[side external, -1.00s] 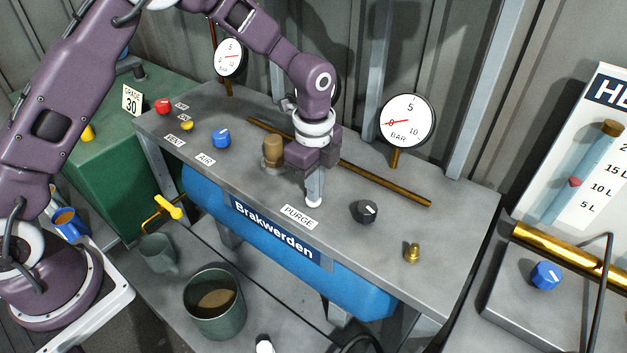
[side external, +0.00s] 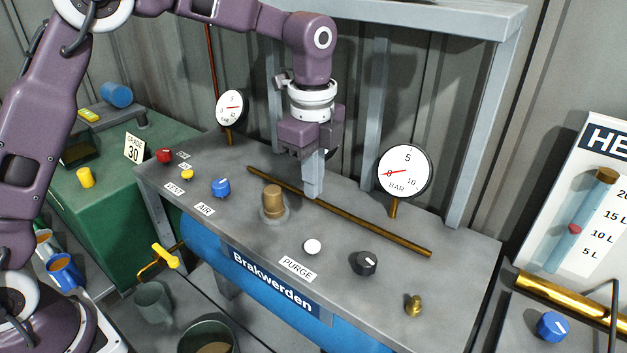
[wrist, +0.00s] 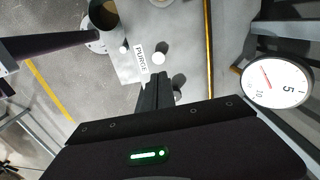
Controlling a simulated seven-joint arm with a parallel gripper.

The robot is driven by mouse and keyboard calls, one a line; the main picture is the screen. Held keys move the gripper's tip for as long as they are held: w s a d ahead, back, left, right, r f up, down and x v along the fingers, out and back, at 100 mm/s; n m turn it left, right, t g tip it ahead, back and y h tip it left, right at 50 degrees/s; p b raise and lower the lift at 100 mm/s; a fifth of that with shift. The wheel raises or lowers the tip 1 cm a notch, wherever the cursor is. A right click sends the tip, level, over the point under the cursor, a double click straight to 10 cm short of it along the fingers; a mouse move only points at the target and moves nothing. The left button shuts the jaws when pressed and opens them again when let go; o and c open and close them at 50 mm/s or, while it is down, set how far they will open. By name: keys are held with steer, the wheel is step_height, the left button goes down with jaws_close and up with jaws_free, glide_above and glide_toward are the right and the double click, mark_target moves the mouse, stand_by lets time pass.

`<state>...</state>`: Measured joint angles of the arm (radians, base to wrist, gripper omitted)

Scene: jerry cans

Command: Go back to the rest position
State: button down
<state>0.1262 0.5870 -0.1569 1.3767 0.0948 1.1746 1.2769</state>
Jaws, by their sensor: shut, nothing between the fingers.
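My gripper (side external: 313,190) is shut and empty. In the side external view it hangs pointing down above the grey bench top, behind the white PURGE button (side external: 312,246) and clear of it. In the wrist view my gripper (wrist: 158,80) shows dark fingers together. The white button (wrist: 158,58) lies just beyond the fingertips, beside the PURGE label (wrist: 141,61). The label (side external: 298,268) also shows on the bench's front edge.
A brass rod (side external: 370,222) runs along the bench near my fingers. Two gauges stand behind, the larger one (side external: 404,172) to the right. A brown cylinder (side external: 273,200), black knob (side external: 364,263), blue knob (side external: 220,187) and brass fitting (side external: 414,305) are on the bench. A grey frame (side external: 483,120) stands behind.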

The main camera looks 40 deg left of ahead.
steer(key=s+a+r+n+t, duration=0.3)
steer(key=s+a+r+n, duration=0.3)
steer(key=s+r+n, duration=0.55)
steer(key=s+a+f+n+t, duration=0.1)
steer(key=s+f+n, duration=0.1)
steer(key=s, duration=0.6)
steer(key=s+a+f+n+t, duration=0.1)
steer(key=s+n, duration=0.3)
steer(key=s, duration=0.4)
steer(key=shift+a+f, duration=0.45)
steer(key=shift+a, duration=0.3)
steer(key=shift+n, duration=0.25)
stand_by(0.7)
